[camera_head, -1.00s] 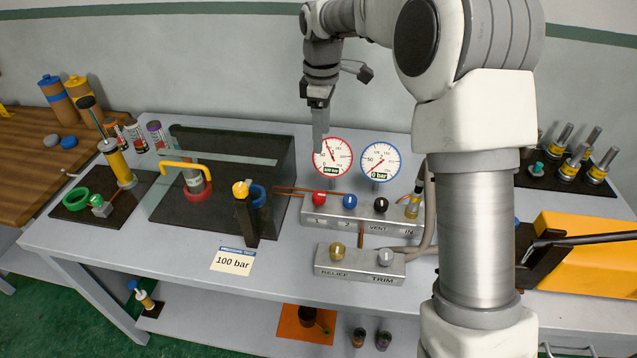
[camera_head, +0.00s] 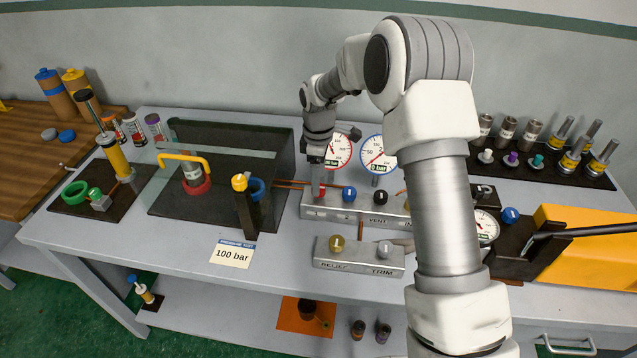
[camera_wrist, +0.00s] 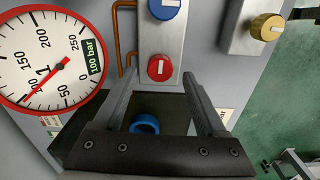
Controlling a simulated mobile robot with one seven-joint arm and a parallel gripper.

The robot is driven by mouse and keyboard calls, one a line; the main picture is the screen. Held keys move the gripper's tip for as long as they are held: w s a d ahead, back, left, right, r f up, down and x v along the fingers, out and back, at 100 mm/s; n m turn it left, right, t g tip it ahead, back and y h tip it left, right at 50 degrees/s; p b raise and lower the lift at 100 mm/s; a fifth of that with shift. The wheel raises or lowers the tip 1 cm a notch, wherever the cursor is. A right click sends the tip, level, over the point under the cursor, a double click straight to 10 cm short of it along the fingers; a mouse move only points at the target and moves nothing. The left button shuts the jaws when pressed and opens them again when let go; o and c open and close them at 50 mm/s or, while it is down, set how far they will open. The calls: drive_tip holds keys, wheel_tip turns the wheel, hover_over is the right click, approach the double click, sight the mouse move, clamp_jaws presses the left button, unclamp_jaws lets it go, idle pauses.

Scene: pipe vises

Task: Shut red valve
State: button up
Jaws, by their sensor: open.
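The red valve (camera_wrist: 160,68) is a round red knob with a white mark, on the metal manifold (camera_head: 351,217) at its left end. In the wrist view it shows between and just beyond the fingertips of my gripper (camera_wrist: 159,76). My gripper is open, with nothing between its fingers. In the head view my gripper (camera_head: 318,182) points down over the left end of the manifold and mostly hides the red valve. I cannot tell whether the fingers touch the knob.
A blue knob (camera_head: 349,194) and a black knob (camera_head: 381,197) stand right of the red valve. The red-rimmed gauge (camera_wrist: 48,58), reading 100 bar, and the blue-rimmed gauge (camera_head: 377,157) stand behind. A lower block (camera_head: 358,261) with a yellow knob (camera_head: 336,244) is in front.

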drive_tip(key=shift+f, duration=1.15)
clamp_jaws()
